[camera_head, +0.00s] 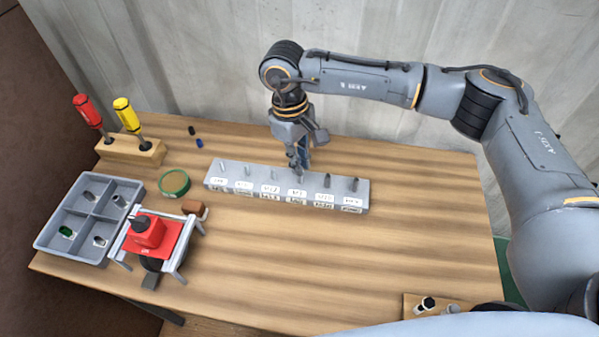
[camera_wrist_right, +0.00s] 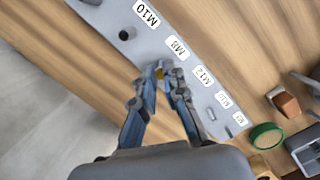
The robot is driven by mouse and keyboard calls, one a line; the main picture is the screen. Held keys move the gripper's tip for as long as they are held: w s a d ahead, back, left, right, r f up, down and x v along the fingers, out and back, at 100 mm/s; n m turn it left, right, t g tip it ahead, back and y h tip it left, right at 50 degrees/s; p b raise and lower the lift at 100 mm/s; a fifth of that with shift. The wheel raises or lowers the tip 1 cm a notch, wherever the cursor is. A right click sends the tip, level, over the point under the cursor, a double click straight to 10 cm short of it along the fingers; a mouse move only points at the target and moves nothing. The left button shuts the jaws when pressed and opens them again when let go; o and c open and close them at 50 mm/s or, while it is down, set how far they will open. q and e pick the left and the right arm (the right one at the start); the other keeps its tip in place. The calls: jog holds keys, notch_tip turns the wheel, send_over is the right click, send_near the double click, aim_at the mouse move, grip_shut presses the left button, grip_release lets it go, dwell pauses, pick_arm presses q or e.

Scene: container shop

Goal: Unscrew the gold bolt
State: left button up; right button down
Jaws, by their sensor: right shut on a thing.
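A grey rack (camera_head: 362,196) with a row of upright bolts and white size labels lies across the middle of the table. It also shows in the right wrist view (camera_wrist_right: 205,118), with labels such as M10, M8 and M12. My right gripper (camera_head: 300,168) points down over the rack, right of its middle. In the right wrist view, its fingertips (camera_wrist_right: 162,74) are closed around the gold bolt (camera_wrist_right: 159,72), beside the M8 label. Only a small gold part shows between the fingers; in the head view the gripper hides it. My left gripper is not in view.
At left are a grey four-compartment tray (camera_head: 48,238), a wooden block (camera_head: 130,151) with red and yellow screwdrivers, a green round container (camera_head: 174,183) and a red device (camera_head: 147,232) on a stand. The table's front middle is clear. A corrugated wall stands behind.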

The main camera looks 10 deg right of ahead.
jog(key=c, duration=1.3)
grip_release()
jog(key=shift+c, duration=1.3)
